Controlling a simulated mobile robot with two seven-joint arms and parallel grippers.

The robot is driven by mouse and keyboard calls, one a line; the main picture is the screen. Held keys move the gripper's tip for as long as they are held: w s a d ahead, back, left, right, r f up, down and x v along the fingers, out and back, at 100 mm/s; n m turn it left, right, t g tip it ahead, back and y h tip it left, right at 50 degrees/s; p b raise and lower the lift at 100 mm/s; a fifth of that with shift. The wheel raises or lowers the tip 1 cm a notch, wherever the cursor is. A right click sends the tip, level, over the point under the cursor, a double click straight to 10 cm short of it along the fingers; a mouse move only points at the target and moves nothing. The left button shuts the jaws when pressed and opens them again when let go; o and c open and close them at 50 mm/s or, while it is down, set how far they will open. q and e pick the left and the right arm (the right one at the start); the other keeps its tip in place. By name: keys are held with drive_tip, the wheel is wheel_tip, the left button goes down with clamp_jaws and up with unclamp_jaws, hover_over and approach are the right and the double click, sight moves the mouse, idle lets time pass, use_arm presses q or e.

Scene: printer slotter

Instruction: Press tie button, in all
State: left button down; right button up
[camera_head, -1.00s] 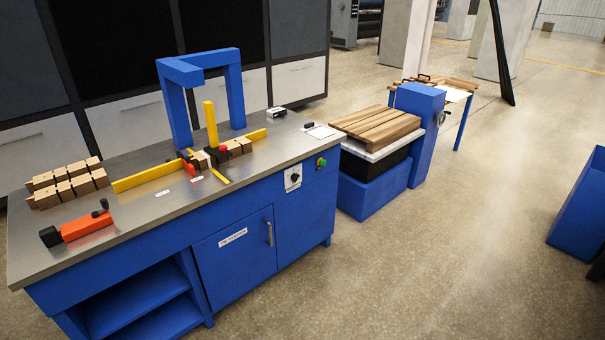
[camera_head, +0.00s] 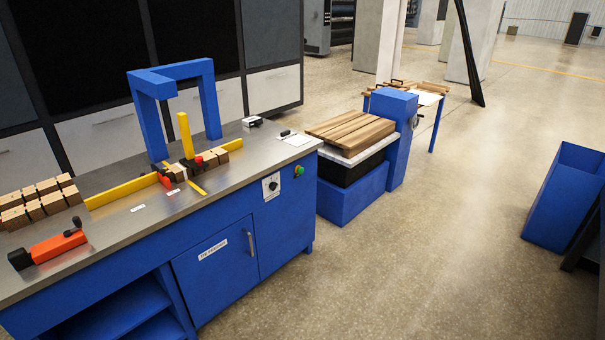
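The blue slotter bench (camera_head: 150,228) with a steel top stands at the left. On its right front face are a green button (camera_head: 299,170) and a black rotary knob on a white plate (camera_head: 271,186). On the top, under a blue arch (camera_head: 147,120), stand a yellow upright (camera_head: 186,136), yellow fences (camera_head: 122,193), wooden blocks (camera_head: 178,172) and small red parts. Neither of my grippers is in view.
Several wooden blocks (camera_head: 33,208) and an orange tool (camera_head: 58,246) lie on the bench's left end. Boards (camera_head: 350,134) lie on a blue-based stand right of the bench. A blue bin (camera_head: 562,200) stands at the far right. The floor between is free.

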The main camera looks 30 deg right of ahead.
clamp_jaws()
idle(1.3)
